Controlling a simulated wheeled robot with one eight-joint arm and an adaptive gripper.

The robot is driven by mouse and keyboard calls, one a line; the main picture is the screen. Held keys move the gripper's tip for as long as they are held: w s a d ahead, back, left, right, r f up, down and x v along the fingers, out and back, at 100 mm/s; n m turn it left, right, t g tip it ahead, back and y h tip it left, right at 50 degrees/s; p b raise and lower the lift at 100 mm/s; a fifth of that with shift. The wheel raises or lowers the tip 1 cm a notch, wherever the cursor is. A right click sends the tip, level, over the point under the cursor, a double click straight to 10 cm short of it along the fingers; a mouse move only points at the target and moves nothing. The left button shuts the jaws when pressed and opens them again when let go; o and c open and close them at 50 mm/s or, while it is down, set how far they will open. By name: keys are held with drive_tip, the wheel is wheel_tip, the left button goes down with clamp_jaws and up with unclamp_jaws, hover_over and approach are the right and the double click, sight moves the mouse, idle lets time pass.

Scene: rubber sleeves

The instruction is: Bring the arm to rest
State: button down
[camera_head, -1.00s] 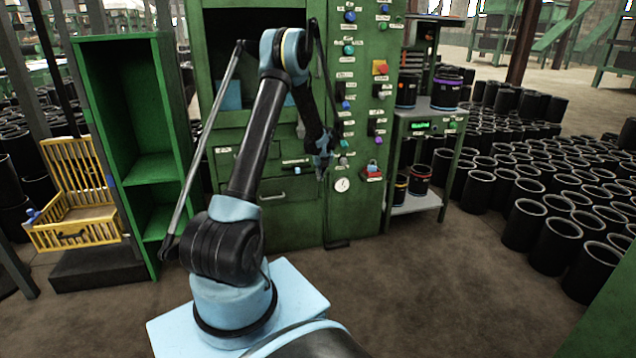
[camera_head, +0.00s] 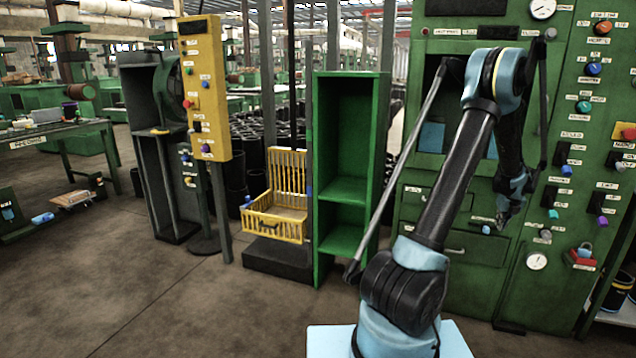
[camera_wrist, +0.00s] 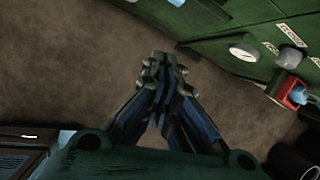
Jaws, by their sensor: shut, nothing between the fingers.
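My gripper (camera_head: 503,222) hangs pointing down at the end of my bent arm, in front of the green machine (camera_head: 455,200) in the head view. In the wrist view my gripper (camera_wrist: 162,68) has its fingers together with nothing between them, above bare brown floor. The arm is raised at the elbow and folds down on the right side. It holds nothing.
The green machine's control panel with knobs, a gauge (camera_head: 537,261) and a red padlock (camera_head: 583,256) is close to my gripper. An open green cabinet (camera_head: 345,185) and a yellow basket (camera_head: 277,222) stand left of it. Bare floor (camera_head: 200,310) lies front left.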

drive_tip(key=a+r+n, duration=0.4)
drive_tip(key=a+r, duration=0.1)
drive_tip(key=a, duration=0.4)
drive_tip(key=a+r+n, duration=0.4)
drive_tip(key=a+r, duration=0.1)
drive_tip(key=a, duration=0.4)
drive_tip(key=s+a+r+n, duration=0.2)
drive_tip(key=s+a+n, duration=0.2)
drive_tip(key=a, duration=0.4)
drive_tip(key=s+a+r+n+g+y, duration=0.1)
drive_tip(key=s+a+r+n, duration=0.15)
drive_tip(key=a+n, duration=0.45)
drive_tip(key=s+a+r+n, duration=0.2)
drive_tip(key=s+a, duration=0.2)
drive_tip(key=a, duration=0.6)
drive_tip(key=s+a+f+n, duration=0.4)
drive_tip(key=s+a+n, duration=0.3)
drive_tip(key=s, duration=0.3)
drive_tip(key=s+a+f+n, duration=0.4)
drive_tip(key=s+a+n, duration=0.2)
drive_tip(key=s+n, duration=0.3)
drive_tip(key=shift+s+a+g, duration=0.35)
drive_tip(key=shift+s+g, duration=0.05)
drive_tip(key=shift+s, duration=0.85)
